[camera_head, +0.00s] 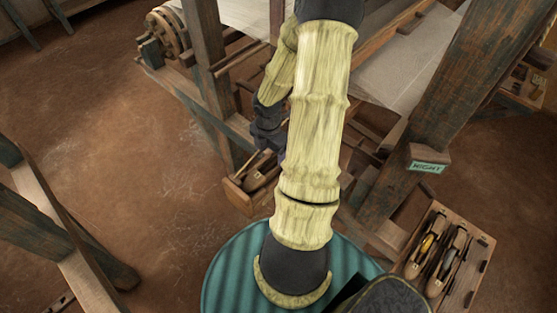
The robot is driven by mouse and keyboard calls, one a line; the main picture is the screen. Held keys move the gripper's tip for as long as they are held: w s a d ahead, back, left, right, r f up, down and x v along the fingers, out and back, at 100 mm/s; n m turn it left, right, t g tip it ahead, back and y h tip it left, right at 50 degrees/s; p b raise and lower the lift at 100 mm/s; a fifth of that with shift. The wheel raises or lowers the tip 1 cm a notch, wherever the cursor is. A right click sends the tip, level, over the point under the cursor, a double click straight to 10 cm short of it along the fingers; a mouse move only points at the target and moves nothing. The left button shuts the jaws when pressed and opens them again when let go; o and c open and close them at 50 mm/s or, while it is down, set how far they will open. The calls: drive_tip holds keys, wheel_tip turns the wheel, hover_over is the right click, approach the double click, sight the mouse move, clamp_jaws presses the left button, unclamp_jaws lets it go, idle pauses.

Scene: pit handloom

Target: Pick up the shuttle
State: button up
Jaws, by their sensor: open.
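Two shuttles lie side by side in a wooden tray at the lower right. The left shuttle (427,246) shows a yellow bobbin, and the right shuttle (449,259) shows a pale one. A smaller wooden box (237,197) left of my arm also holds a slim wooden shuttle-like piece (262,177), partly hidden by the arm. My gripper (269,143) hangs dark and small at the end of the folded arm, just above this box. It is open. Its fingertips are hard to make out, and I cannot tell whether they touch anything.
The shuttle tray (474,288) stands beside a thick loom post (440,110) bearing a green "RIGHT" sign (427,166). Loom beams and pale cloth (405,75) fill the top. A wooden frame (45,235) stands at lower left. The brown floor (120,130) between is clear.

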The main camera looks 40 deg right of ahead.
sight(272, 164)
drive_tip(key=shift+f, duration=0.1)
drive_tip(key=f, duration=0.5)
drive_tip(key=shift+s+d, duration=0.2)
drive_tip(key=c, duration=1.2)
